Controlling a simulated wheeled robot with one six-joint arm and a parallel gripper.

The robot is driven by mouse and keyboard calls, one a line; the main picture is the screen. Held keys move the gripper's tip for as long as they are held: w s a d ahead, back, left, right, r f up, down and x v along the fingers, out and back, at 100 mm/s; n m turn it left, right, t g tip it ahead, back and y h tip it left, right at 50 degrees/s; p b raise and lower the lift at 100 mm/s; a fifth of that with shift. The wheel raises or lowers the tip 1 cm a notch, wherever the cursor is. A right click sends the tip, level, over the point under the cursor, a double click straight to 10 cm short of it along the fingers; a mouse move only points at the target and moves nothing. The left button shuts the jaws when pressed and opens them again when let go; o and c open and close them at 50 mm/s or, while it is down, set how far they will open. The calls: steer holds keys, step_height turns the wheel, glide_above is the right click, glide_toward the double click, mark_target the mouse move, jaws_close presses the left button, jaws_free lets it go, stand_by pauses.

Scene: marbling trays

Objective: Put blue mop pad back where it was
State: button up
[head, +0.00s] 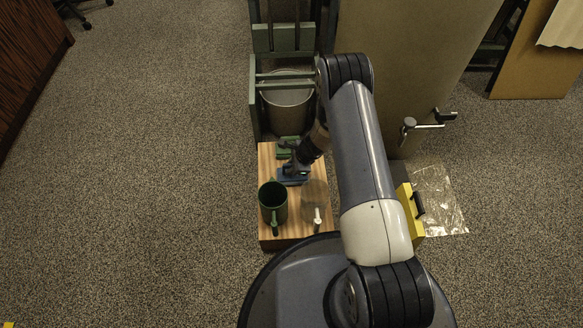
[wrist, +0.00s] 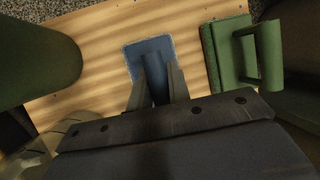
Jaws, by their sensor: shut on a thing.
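The blue mop pad (head: 291,178) is on or just above the wooden board, between a green mug and a green handled block. It also shows in the wrist view (wrist: 134,54) as a blue rectangle with an upright blue grip between my fingers. My gripper (wrist: 157,82) is shut on the blue mop pad from above. In the head view my gripper (head: 297,168) partly covers the pad. Whether the pad's underside touches the board cannot be told.
The wooden board (head: 265,158) also bears the green mug (head: 272,203), the green handled block (head: 284,153) and a small white-topped item (head: 317,218). A metal bucket (head: 287,105) stands behind. A yellow object (head: 408,208) and a clear sheet (head: 440,190) are at right. Open carpet lies left.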

steer(key=shift+r, duration=0.1)
steer(key=shift+f, duration=0.2)
steer(key=o, duration=0.7)
steer(key=shift+r, duration=0.15)
steer(key=shift+r, duration=0.2)
steer(key=p+v, duration=0.4)
steer(key=v, duration=0.7)
steer(key=shift+s+d+r, duration=0.1)
steer(key=shift+d+r, duration=0.05)
steer(key=shift+r, duration=0.15)
